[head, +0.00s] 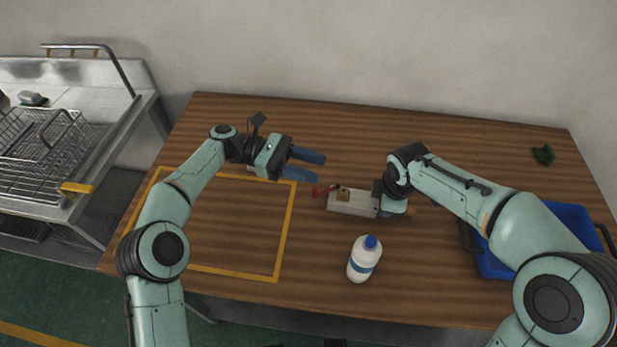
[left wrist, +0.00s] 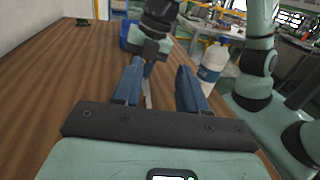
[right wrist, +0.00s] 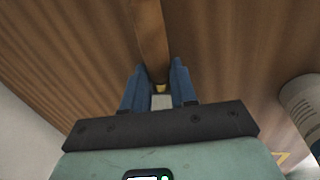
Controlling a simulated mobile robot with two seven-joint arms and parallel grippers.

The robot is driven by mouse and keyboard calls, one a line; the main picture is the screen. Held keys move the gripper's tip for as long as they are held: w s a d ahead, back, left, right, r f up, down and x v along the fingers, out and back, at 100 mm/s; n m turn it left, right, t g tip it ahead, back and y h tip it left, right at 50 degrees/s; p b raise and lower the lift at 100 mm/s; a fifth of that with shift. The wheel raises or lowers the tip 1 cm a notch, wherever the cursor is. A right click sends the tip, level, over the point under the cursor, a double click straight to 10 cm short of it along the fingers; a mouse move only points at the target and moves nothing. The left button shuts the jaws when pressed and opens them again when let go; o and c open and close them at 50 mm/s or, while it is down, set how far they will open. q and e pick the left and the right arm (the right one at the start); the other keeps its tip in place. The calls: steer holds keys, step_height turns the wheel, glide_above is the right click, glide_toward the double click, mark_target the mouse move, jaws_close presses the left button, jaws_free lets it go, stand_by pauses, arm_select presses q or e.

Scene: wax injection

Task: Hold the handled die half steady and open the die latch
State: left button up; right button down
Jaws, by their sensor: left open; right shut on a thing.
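The die (head: 350,202) is a pale grey block lying on the wooden table, with a brass-coloured piece on top and a red latch part (head: 323,191) at its left end. My right gripper (head: 384,205) is shut on the handled die half at the block's right end. In the right wrist view a brown wooden handle (right wrist: 150,40) runs out beyond the fingers; pale grey shows between them. My left gripper (head: 319,167) is open and empty, just behind and above the red part, apart from it. In the left wrist view a pale sliver shows between its fingers (left wrist: 160,68).
A white bottle with a blue cap (head: 363,262) stands in front of the die. A yellow-taped rectangle (head: 277,250) lies at left, its inside clear. A blue crate (head: 492,266) is at right, partly behind my right arm. A small green object (head: 543,155) lies far right.

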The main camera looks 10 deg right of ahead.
arm_select(q)
steer(key=shift+r, duration=0.9)
steer(key=shift+d+r, duration=0.2)
jaws_close()
steer(key=d+r+n+t+h, duration=0.2)
steer(key=d+r+n+t, duration=0.5)
steer(key=d+r+t, duration=0.25)
steer(key=n+t+y, duration=0.7)
steer(key=n+y, duration=0.4)
steer(key=y, duration=0.3)
glide_toward(314, 195)
steer(key=s+a+r, duration=0.2)
steer(key=s+a, duration=0.1)
steer(key=s, duration=0.3)
steer(key=x, duration=0.9)
steer(key=w, duration=0.1)
steer(key=w+d, duration=0.1)
steer(key=w, duration=0.1)
steer(key=shift+w+d, duration=0.1)
steer(key=shift+d, duration=0.2)
steer(key=shift+w+d, duration=0.2)
steer(key=shift+w, duration=0.25)
